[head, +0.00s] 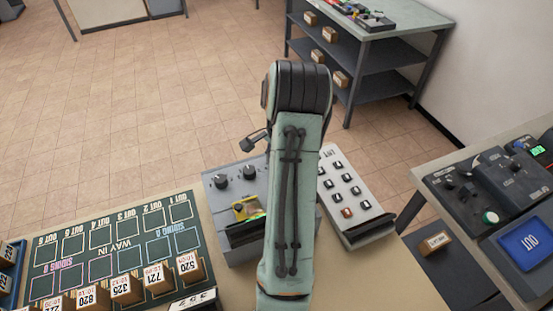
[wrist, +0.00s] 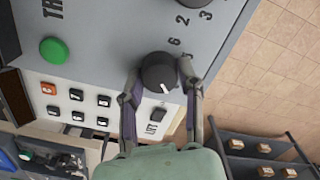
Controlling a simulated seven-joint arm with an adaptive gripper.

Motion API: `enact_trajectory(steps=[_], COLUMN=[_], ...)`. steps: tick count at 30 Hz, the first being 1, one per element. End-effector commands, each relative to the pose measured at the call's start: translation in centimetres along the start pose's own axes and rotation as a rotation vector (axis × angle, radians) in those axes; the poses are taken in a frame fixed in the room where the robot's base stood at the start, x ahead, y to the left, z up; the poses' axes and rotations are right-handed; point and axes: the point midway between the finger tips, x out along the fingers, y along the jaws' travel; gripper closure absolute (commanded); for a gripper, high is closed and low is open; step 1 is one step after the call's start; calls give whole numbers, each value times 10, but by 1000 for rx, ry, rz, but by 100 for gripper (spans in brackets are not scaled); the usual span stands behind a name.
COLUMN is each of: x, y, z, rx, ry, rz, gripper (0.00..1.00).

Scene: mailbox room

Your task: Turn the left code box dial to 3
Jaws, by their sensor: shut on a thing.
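In the wrist view a round black dial (wrist: 158,68) stands on a grey panel (wrist: 110,30). My gripper (wrist: 160,76) is shut on this dial, one finger on each side. Two black knobs (head: 220,181) show on a grey box (head: 216,205) left of the arm.
A green button (wrist: 54,50) and a white keypad (wrist: 62,108) lie left of the held dial. In the head view the keypad (head: 343,177) stands right of my arm. A dark board (head: 100,248) with numbered blocks is at left, a control desk (head: 470,180) at right.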

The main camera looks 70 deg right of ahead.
Motion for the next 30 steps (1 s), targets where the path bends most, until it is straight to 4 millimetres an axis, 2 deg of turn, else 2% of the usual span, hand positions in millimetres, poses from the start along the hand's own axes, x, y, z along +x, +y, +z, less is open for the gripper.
enact_trajectory(steps=[10,24,25,27,30], x=[2,2,2,2,2], y=[0,0,0,0,0], z=[1,1,1,1,1], rx=[-123,-137,-137,-137,-137], ry=[-3,-4,-4,-3,-2], rz=[2,2,2,1,1], gripper=[100,100,58,38,38])
